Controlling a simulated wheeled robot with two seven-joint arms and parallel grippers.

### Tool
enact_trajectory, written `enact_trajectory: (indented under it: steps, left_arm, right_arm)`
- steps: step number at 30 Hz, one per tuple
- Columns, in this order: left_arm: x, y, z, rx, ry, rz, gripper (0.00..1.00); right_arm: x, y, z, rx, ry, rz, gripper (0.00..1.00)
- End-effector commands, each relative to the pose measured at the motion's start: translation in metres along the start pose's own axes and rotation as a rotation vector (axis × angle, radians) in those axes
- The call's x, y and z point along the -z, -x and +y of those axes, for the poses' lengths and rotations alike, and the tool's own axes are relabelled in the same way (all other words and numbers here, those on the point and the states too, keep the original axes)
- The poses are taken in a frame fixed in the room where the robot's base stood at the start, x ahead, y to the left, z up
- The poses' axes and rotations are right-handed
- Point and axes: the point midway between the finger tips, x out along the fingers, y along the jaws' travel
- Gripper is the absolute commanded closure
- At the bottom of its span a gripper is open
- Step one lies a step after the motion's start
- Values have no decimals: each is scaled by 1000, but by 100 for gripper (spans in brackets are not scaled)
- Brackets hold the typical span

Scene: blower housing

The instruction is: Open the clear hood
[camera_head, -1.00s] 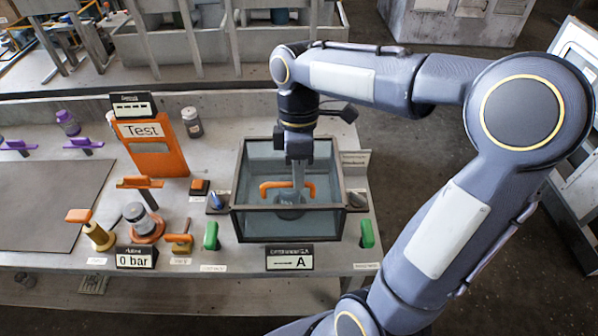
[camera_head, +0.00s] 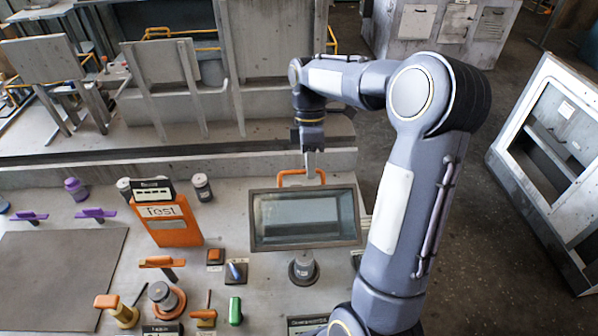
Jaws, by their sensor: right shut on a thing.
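The clear hood (camera_head: 305,217) is a dark-framed box with see-through panels, and it is swung up from the bench. Its orange handle (camera_head: 290,177) is at the far, upper edge of the frame. My right gripper (camera_head: 311,172) comes down from above and is shut on this handle, at its right part. A grey round part (camera_head: 303,266) stands uncovered on the bench in front of the raised hood. My left gripper is not in view.
An orange "Test" panel (camera_head: 172,225) stands left of the hood. An orange-topped block (camera_head: 215,256), a blue-tipped part (camera_head: 235,271) and a green handle (camera_head: 235,311) are close by at left. A grey mat (camera_head: 60,275) lies far left. My right arm covers the bench's right side.

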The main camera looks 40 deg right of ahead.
Motion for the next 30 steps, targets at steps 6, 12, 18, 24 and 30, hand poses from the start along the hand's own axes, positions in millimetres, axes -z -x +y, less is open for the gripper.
enact_trajectory:
  steps: [6,12,18,24,30]
  left_arm:
    - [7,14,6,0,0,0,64]
    - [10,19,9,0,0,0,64]
    - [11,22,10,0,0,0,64]
    - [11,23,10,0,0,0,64]
    - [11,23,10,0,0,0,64]
  right_arm:
    - [-8,3,37,100,-5,-2,100]
    - [-9,4,60,197,-3,-2,100]
    - [-9,4,73,257,-3,-2,100]
    - [-9,3,79,283,-2,-3,100]
    - [-9,3,80,288,-1,-3,100]
